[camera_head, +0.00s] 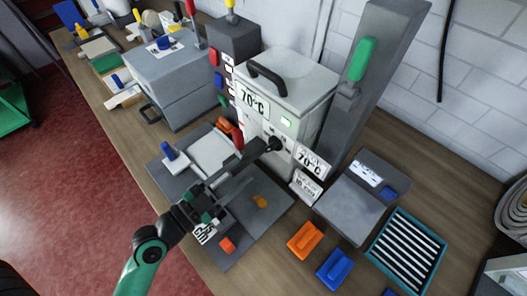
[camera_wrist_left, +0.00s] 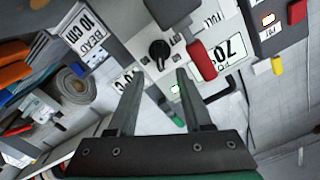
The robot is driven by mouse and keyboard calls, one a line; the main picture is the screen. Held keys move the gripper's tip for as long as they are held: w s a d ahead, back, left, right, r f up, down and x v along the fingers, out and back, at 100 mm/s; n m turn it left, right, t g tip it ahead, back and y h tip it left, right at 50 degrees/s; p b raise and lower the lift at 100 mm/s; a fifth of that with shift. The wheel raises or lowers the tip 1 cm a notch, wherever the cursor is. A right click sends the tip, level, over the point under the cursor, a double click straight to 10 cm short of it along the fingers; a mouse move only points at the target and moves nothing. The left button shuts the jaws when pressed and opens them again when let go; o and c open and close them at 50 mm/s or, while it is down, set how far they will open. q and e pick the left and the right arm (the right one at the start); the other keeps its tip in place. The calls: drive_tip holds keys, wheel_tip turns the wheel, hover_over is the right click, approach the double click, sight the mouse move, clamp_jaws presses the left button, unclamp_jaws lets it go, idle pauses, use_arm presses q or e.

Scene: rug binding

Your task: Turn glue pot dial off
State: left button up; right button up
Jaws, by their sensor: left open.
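The glue pot (camera_head: 307,98) is a white and grey box with a black lid handle and a 70°C label, standing at the back of the bench. Its black dial (camera_head: 276,144) is on the front face; it also shows in the left wrist view (camera_wrist_left: 159,53), with a pale pointer mark. My left gripper (camera_head: 256,164) is open in front of the pot, its fingers pointing at the dial. In the left wrist view the fingertips (camera_wrist_left: 160,74) are spread, with the dial just beyond the gap. I cannot tell whether they touch it. My right gripper is not in view.
A red-handled lever (camera_head: 238,137) hangs close beside the dial, and is near a finger in the left wrist view (camera_wrist_left: 201,60). A panel with colored switches (camera_head: 222,75) stands left of the pot. Orange (camera_head: 304,240) and blue (camera_head: 335,268) handled blocks lie at the front right.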

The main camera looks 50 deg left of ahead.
sight(267, 150)
use_arm(q)
drive_tip(key=w+p, duration=0.1)
drive_tip(key=w, duration=0.8)
drive_tip(key=shift+a, duration=0.2)
clamp_jaws()
